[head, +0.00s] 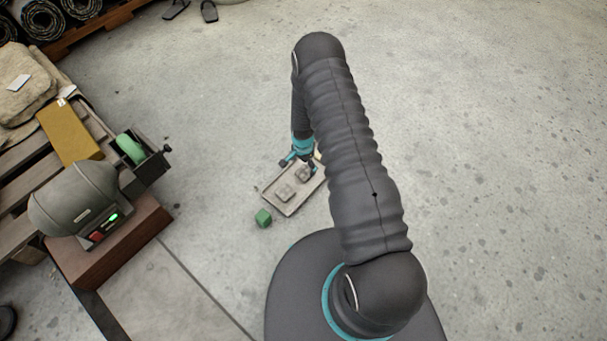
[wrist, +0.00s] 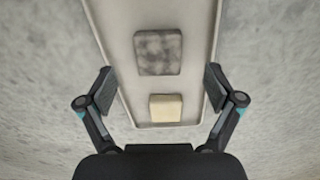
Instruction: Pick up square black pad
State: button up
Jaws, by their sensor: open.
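A shallow grey tray (head: 284,208) lies on the floor below my arm; its rim also shows in the wrist view (wrist: 126,92). A square pad with a mottled dark grey face (wrist: 158,52) lies in the tray, and a smaller cream block (wrist: 166,107) lies near the tray's end. The head view shows two greyish squarish pieces in the tray, one nearer (head: 284,191) and one farther (head: 302,173). No piece looks plainly black. My gripper (wrist: 158,84) is open and empty above the tray, its fingers spread wider than the pieces. My arm partly hides the tray in the head view.
A green cube (head: 263,218) lies on the floor just outside the tray. At the left are a wooden pallet (head: 20,205) with sacks and a grey machine (head: 73,197) on a brown block (head: 125,238). Dark rolls (head: 42,20) stand at the back left. The floor to the right is clear.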

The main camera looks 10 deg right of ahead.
aim_at(305, 172)
jog(key=shift+d+f, duration=0.2)
jog(key=shift+f, duration=1.1)
jog(key=shift+d+f, duration=0.15)
jog(key=shift+f, duration=1.1)
jog(key=c, duration=1.3)
